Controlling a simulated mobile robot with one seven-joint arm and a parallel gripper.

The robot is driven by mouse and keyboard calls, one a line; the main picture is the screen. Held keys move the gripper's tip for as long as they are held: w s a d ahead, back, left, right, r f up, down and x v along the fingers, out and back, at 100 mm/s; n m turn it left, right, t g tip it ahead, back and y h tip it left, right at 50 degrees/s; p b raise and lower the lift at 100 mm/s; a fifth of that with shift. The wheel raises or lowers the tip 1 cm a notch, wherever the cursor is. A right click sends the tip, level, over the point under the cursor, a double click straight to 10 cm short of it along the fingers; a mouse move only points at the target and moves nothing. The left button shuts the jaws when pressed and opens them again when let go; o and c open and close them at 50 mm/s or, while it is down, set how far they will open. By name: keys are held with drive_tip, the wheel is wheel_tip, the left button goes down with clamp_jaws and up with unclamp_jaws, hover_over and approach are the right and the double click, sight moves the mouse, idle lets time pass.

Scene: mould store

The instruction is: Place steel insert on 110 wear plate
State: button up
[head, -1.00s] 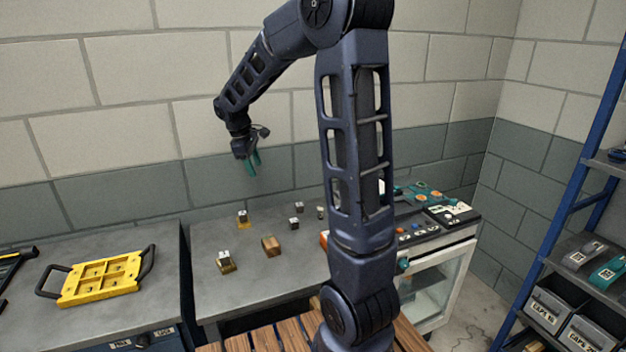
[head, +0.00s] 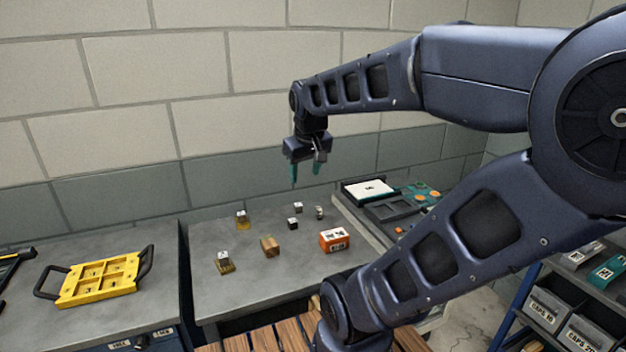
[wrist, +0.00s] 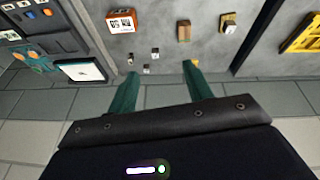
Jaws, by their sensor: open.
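My gripper (head: 305,178) is open and empty, above the back of the grey bench; its green fingers (wrist: 160,70) also show in the wrist view. Two small grey cubes with pale marked tops stand below it, a back one (head: 297,207) and a front one (head: 292,222). Either may be the steel insert. Two yellowish pieces, one at the back left (head: 241,222) and one at the front left (head: 226,268), each have a grey marked block on top. These may be wear plates; I cannot read a 110 on any piece.
A brown block (head: 270,247) and an orange labelled box (head: 334,240) stand on the bench (head: 250,290). A small cylinder (head: 319,212) is near the cubes. A yellow handled tray (head: 100,280) lies on the left bench. A machine with a panel (head: 395,208) stands right; the wall is behind.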

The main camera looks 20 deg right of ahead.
drive_tip(key=shift+m+t, duration=0.3)
drive_tip(key=shift+m, duration=0.6)
drive_tip(key=s, duration=0.2)
drive_tip(key=s+f, duration=0.1)
drive_tip(key=s, duration=0.1)
drive_tip(key=shift+d, duration=0.25)
